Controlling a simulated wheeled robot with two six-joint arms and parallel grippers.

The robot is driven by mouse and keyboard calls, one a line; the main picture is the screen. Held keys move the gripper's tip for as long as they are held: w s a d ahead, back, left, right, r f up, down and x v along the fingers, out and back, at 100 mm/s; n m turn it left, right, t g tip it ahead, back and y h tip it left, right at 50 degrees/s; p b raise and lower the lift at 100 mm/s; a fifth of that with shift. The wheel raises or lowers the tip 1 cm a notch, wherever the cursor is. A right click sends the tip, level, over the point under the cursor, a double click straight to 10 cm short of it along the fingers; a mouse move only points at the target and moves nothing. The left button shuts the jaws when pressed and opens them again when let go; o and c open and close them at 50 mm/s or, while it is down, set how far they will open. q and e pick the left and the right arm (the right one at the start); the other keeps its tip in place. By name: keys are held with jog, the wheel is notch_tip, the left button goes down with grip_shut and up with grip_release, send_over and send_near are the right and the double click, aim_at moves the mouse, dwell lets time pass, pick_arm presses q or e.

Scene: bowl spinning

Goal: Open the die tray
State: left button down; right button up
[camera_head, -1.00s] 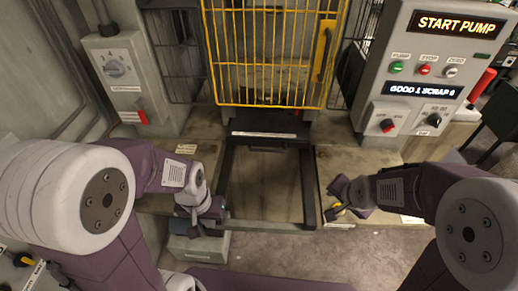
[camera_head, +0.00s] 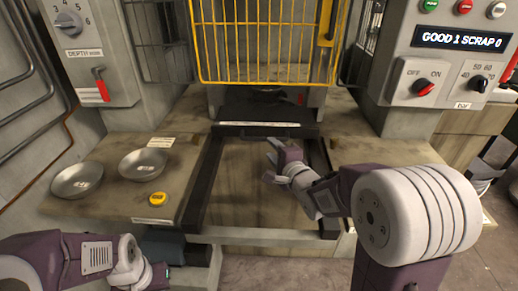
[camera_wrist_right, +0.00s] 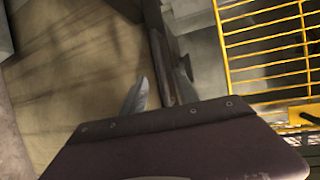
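The die tray (camera_head: 290,125) is a dark plate with a pale label strip and a dark handle bar (camera_head: 257,134) along its front. It sits at the back of a black rail frame (camera_head: 196,185), under the yellow cage guard. My right gripper (camera_head: 273,152) is just in front of the tray's front edge, right of the handle's middle. Its fingers are apart with nothing seen held; the right wrist view also shows the two fingers (camera_wrist_right: 160,90) spread near a dark bar. My left gripper (camera_head: 155,272) is low at the left, away from the tray; its fingers are unclear.
The yellow cage guard (camera_head: 262,45) stands above the tray. Two metal bowls (camera_head: 78,181) (camera_head: 143,164) and a yellow disc (camera_head: 157,198) lie on the left bench. Control boxes flank the press, one with a red switch (camera_head: 424,88). The space between the rails is otherwise clear.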

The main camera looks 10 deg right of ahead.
aim_at(264, 140)
jog(key=b+x, duration=0.1)
jog(key=x, duration=0.8)
grip_shut()
dwell(1.2)
